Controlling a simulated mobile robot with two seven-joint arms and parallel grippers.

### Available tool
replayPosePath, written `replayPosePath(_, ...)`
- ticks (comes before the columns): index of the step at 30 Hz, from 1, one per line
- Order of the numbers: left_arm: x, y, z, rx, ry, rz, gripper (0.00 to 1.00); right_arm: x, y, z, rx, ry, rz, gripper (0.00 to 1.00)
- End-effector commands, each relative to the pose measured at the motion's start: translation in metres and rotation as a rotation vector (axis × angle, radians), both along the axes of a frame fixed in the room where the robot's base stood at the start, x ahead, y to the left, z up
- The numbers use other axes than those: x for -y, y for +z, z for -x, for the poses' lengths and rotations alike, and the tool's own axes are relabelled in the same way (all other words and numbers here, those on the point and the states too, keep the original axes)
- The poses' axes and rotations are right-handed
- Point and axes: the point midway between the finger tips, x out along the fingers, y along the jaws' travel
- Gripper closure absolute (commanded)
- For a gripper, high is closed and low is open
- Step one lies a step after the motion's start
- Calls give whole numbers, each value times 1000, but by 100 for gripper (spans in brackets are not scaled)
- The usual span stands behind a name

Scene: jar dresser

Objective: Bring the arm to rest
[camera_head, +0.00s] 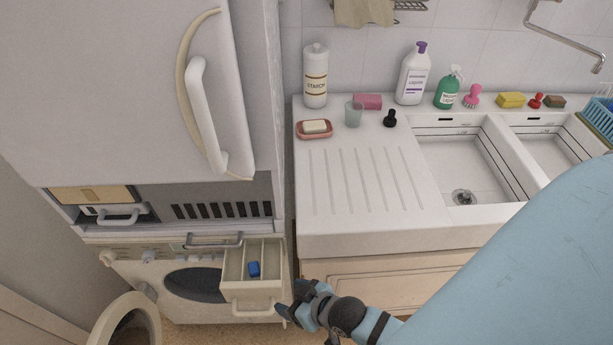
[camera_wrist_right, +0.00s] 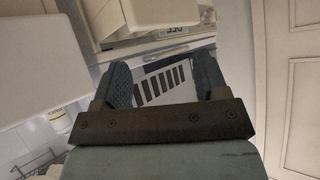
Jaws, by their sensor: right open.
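My right gripper (camera_head: 283,312) is low in the head view, just right of the open detergent drawer (camera_head: 258,305). In the right wrist view its two ridged fingers stand apart, with nothing between them (camera_wrist_right: 163,78). I cannot tell in the head view whether it touches the drawer front. My blue right arm fills the lower right of the head view. The drawer is pulled out of the white washing machine (camera_head: 170,310), and a small blue block (camera_head: 254,269) lies in one of its compartments. My left gripper is not in view.
A counter (camera_head: 365,185) with a double sink (camera_head: 465,170) stands to the right. On it are a starch bottle (camera_head: 316,80), a glass (camera_head: 353,114), a soap dish (camera_head: 314,134) and several cleaning items.

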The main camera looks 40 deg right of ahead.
Motion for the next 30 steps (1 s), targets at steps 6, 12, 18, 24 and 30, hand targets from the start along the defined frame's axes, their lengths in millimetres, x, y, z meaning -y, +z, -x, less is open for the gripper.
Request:
replayPosePath(6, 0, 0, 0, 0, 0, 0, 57, 22, -2, 22, 59, -20, 68, 33)
replayPosePath(12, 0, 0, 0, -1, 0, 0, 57, 22, -2, 22, 62, -20, 69, 33)
replayPosePath(18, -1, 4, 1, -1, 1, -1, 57, 23, 2, 22, 61, -21, 69, 33)
replayPosePath(24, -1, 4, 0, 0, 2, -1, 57, 23, 2, 22, 60, -21, 68, 33)
replayPosePath(30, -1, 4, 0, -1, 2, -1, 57, 23, 2, 22, 60, -22, 69, 33)
